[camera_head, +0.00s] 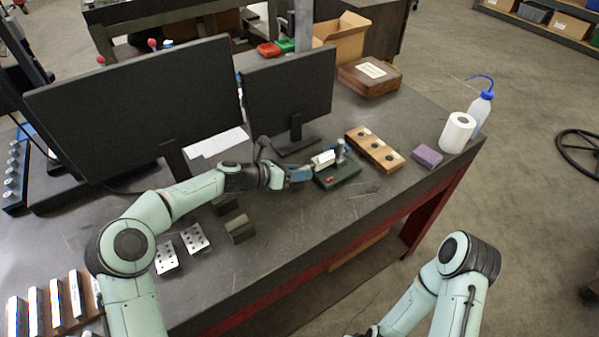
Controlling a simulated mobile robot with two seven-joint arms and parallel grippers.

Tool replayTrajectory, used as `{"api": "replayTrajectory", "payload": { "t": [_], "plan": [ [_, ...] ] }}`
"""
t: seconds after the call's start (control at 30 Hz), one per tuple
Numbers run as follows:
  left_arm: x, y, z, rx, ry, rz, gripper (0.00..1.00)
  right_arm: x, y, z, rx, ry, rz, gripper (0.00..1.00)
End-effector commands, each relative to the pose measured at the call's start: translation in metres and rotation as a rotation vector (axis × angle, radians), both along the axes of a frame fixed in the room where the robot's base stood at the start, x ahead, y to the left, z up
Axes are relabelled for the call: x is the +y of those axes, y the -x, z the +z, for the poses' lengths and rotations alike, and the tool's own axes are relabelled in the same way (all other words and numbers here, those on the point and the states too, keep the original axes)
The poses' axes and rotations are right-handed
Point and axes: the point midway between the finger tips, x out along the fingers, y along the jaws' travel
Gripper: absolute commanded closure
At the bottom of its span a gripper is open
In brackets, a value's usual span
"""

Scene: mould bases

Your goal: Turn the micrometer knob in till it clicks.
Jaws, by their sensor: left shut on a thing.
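The micrometer (323,160) is a small pale, silvery piece at the middle of the bench. It sits at a dark green block (340,177) with a short grey upright post. My left gripper (309,170) reaches in from the left and is shut at the micrometer's left end, on the knob. The fingers hide the knob itself, and its scale is too small to read. My right arm comes in at the bottom right, low in front of the bench; its gripper is out of the picture.
A wooden block with dark holes (388,158), a purple block (427,156), a white roll (456,133) and a wash bottle (481,108) stand to the right. Two monitors (292,92) stand behind. Dark blocks and drilled metal plates (195,238) lie to the left.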

Motion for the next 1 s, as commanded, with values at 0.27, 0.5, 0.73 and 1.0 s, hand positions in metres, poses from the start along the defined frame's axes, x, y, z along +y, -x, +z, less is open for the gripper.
{"api": "replayTrajectory", "payload": {
  "t": [0.27,0.5,0.73,1.0],
  "plan": [
    [0.0,0.0,0.001,-0.001,0.001,0.0,0.46,0.0,0.0,0.0,0.0,0.0,0.0,0.52],
    [0.001,0.0,0.001,0.0,0.0,0.0,0.46,0.0,0.0,0.0,0.0,0.0,0.0,0.52],
    [0.027,0.012,0.01,-0.001,-0.002,0.004,0.46,0.0,0.007,-0.008,0.008,0.001,0.0,0.52],
    [0.079,0.037,0.032,-0.002,-0.003,0.004,0.46,0.0,0.015,-0.016,0.017,0.0,-0.001,0.52]
  ]
}}
